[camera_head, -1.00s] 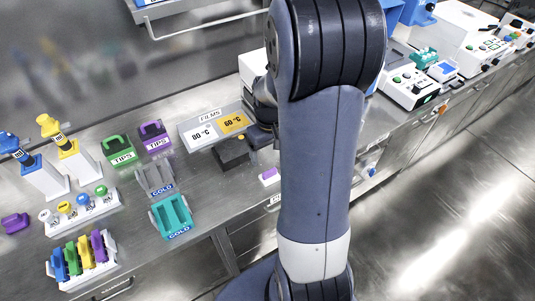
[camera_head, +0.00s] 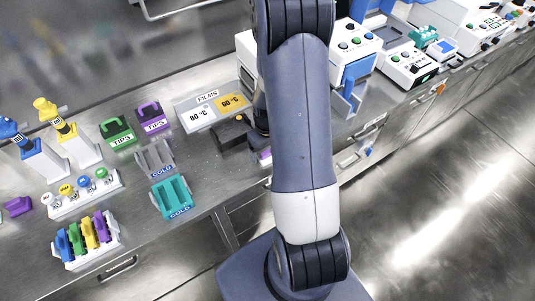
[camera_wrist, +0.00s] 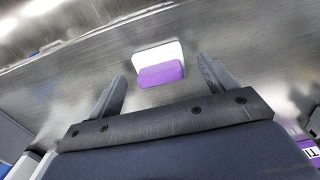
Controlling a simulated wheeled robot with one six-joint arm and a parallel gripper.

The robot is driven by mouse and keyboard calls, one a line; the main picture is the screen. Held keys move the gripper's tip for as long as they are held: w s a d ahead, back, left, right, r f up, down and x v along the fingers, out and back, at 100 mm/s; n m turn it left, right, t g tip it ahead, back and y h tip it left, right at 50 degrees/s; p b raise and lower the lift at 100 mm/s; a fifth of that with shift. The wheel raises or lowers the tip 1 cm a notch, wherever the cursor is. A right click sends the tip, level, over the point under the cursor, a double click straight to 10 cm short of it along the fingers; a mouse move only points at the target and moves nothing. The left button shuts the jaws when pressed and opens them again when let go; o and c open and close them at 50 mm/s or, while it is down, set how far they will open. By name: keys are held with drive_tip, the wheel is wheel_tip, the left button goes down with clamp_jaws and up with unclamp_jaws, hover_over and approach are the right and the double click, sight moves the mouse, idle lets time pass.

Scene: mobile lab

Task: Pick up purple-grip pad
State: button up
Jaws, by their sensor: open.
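The purple-grip pad is a small white pad with a purple block grip. In the wrist view the pad (camera_wrist: 160,53) lies on the steel bench ahead, with its purple grip nearer me. In the head view only a bit of the pad (camera_head: 264,154) shows beside my arm, near the bench's front edge. My gripper (camera_wrist: 161,70) is open and empty. Its two fingers stand to the left and right of the pad in the wrist view; I cannot tell how far above the bench they are. In the head view my arm hides most of the gripper.
A black box (camera_head: 233,134) with an orange knob stands close to the pad. Behind it is the FILMS tray (camera_head: 186,121). The teal COLD rack (camera_head: 171,198) and grey COLD rack (camera_head: 154,158) stand left. Green and purple TIPS boxes (camera_head: 152,117) are farther back. Bare bench lies between.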

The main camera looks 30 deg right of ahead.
sight(268, 151)
drive_tip(key=shift+f, duration=0.45)
drive_tip(key=shift+c, duration=0.2)
drive_tip(key=c, duration=1.1)
drive_tip(key=shift+r, duration=0.15)
wheel_tip(268, 151, up, 10)
drive_tip(key=shift+f+b, duration=0.1)
drive_tip(key=shift+b, duration=0.4)
drive_tip(key=o, duration=0.4)
drive_tip(key=shift+c, duration=1.3)
